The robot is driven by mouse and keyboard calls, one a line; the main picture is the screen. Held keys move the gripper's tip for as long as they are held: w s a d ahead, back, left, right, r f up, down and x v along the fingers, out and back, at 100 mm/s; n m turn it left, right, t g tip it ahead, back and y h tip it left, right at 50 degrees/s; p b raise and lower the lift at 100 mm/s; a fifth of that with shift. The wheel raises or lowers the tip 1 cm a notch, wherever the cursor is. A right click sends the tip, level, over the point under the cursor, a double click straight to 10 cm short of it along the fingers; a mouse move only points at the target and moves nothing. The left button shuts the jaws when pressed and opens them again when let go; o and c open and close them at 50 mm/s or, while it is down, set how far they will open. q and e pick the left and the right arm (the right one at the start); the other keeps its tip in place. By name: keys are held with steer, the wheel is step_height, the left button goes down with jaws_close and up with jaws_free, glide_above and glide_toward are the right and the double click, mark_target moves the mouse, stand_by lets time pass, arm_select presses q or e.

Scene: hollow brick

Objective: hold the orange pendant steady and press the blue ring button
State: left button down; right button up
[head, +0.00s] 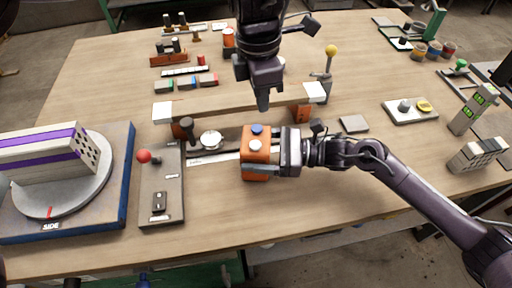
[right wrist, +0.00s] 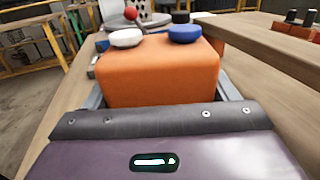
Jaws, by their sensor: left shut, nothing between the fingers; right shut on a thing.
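The orange pendant (head: 256,171) is a box with a blue button (head: 257,129) and a white button (head: 255,146) on its top face. My right gripper (head: 262,155) is shut on the pendant from the right side. In the right wrist view the orange pendant (right wrist: 160,72) fills the middle, with the blue button (right wrist: 185,33) at right and the white one (right wrist: 126,38) at left. I cannot make out a ring on the blue button. My left gripper (head: 263,105) is shut and empty, pointing down above and behind the pendant, apart from the blue button.
A wooden beam (head: 230,107) with white end blocks lies behind the pendant. A grey panel with a red-knobbed lever (head: 144,156) and a blue-edged turntable board (head: 126,185) stand left. A grey plate with a yellow button (head: 425,105) lies right. The front table strip is clear.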

mark_target(252, 130)
arm_select(q)
steer(key=shift+s+d+f+m+t+h, duration=0.4)
steer(key=shift+s+d+f+m+h, duration=0.35)
steer(key=shift+s+f+m+h, duration=0.25)
steer(key=shift+w+d+r+t+h, duration=0.1)
steer(key=shift+t+h, duration=0.4)
steer(key=shift+h, duration=0.1)
steer(key=w+a+r+t+h, duration=0.2)
steer(key=a+r+t, duration=0.2)
steer(key=t, duration=0.1)
steer(key=shift+w+d+f, duration=0.1)
steer(key=shift+d+f, duration=0.05)
steer(key=shift+f, duration=4.15)
steer(key=shift+f, duration=0.1)
